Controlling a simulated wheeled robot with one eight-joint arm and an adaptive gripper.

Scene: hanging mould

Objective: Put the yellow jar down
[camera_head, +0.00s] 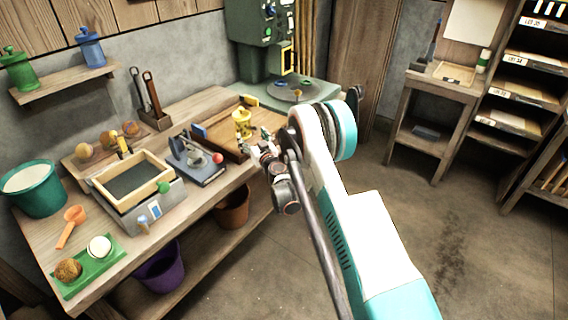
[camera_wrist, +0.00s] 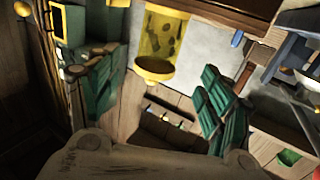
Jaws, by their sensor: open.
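The yellow jar (camera_head: 242,122) stands upright at the right end of the workbench, by a brown wooden tray (camera_head: 222,140). Its exact footing is partly hidden. In the wrist view the jar (camera_wrist: 160,48) is see-through yellow, with dark specks and a solid yellow rim. My gripper (camera_head: 258,142) is just right of the jar in the head view. In the wrist view my gripper (camera_wrist: 160,90) has its green-padded fingers spread wide, one on each side of the jar's line. Gaps show between the jar and both fingers, and nothing is held.
A blue board with a grey tool (camera_head: 195,160) and a red knob lies left of the tray. A wooden-framed box (camera_head: 132,180) and a green tray (camera_head: 90,270) are further left. A green machine (camera_head: 285,95) stands behind the jar. The floor at right is clear.

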